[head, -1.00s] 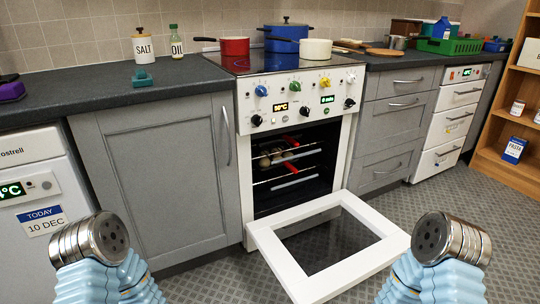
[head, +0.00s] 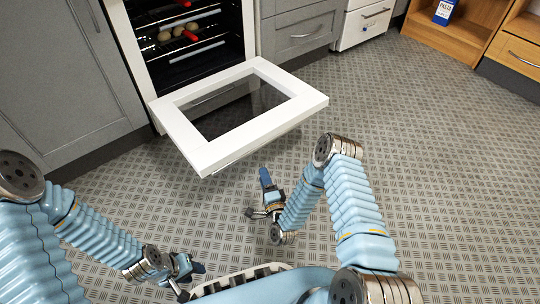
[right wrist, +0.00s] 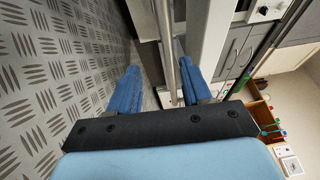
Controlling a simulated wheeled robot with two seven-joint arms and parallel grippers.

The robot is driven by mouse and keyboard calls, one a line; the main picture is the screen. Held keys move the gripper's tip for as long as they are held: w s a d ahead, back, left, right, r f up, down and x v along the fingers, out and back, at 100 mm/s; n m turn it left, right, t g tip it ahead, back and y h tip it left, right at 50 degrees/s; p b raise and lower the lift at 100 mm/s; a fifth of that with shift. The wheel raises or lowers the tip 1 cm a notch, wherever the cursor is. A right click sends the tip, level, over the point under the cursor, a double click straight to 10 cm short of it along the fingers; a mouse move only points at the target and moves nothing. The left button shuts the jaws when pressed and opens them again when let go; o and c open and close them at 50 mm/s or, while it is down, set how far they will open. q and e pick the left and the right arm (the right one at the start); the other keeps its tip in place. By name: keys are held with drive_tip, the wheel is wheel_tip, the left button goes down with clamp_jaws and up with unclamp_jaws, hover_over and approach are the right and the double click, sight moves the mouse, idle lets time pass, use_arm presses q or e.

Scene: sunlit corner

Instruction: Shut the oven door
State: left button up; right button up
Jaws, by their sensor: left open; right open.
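The oven door (head: 190,143), a white frame around dark glass, hangs open, lowered in front of the oven (head: 141,45). A thin bar, apparently its handle, shows under the front edge. My right gripper (head: 262,196) is open, low over the floor just in front of that edge. In the right wrist view, the open blue fingers of my right gripper (right wrist: 156,62) point toward the door's white edge (right wrist: 207,40), and a metal bar (right wrist: 166,45) runs between them in the picture; contact cannot be told. My left gripper (head: 188,272) is open and empty at the lower left, away from the door.
Racks (head: 185,42) with red grips and several round brown items are inside the oven. Grey cabinets (head: 60,85) flank it. A wooden shelf (head: 457,35) stands at the upper right. The patterned floor (head: 430,170) is clear to the right of the door.

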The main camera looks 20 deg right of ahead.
use_arm(q)
drive_tip(key=b+x, duration=0.2)
drive_tip(key=x, duration=0.1)
drive_tip(key=shift+s+a, duration=0.15)
drive_tip(key=shift+a, duration=0.05)
use_arm(e)
drive_tip(key=shift+m+t, duration=0.4)
drive_tip(key=shift+m, duration=0.1)
drive_tip(key=w, duration=0.4)
drive_tip(key=w+d+r, duration=0.1)
drive_tip(key=w, duration=0.4)
drive_tip(key=w+r, duration=0.1)
drive_tip(key=w, duration=0.3)
drive_tip(key=shift+w+d, duration=0.25)
drive_tip(key=shift+d, duration=0.1)
clamp_jaws()
